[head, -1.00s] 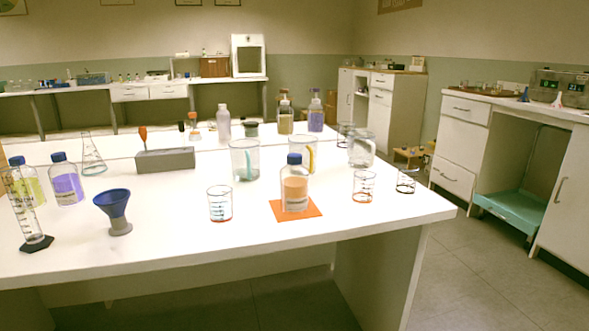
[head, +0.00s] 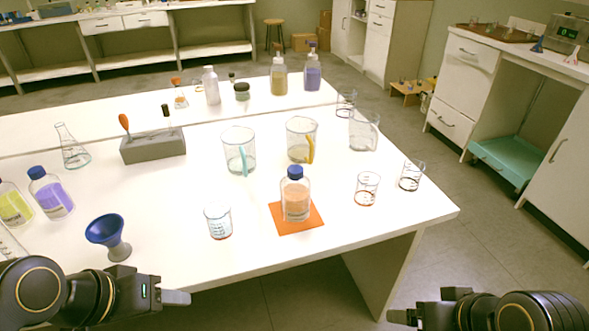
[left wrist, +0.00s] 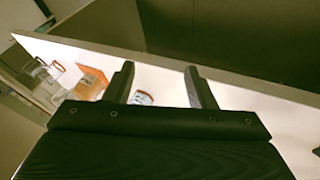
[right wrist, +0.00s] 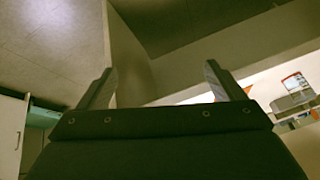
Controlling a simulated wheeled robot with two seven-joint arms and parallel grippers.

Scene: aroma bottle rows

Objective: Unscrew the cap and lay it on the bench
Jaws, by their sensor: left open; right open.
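A clear bottle of orange contents (head: 296,203) stands upright on an orange square mat (head: 311,221) near the front edge of the white bench (head: 250,262). Its blue cap (head: 294,173) sits on its neck. My left gripper (head: 176,297) is open and empty at the bench's front edge, left of the bottle. In the left wrist view its two fingers (left wrist: 157,86) stand apart, with the orange mat (left wrist: 90,83) off to the left. My right gripper (head: 400,317) is low at the right, off the bench's front edge. Its fingers (right wrist: 158,88) stand apart with nothing between them.
A small beaker (head: 219,222) stands left of the bottle, and a blue funnel (head: 107,232) farther left. Two larger beakers (head: 239,152) (head: 301,140) stand behind it. Small beakers (head: 367,190) (head: 411,176) stand to its right. Bare bench lies between these.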

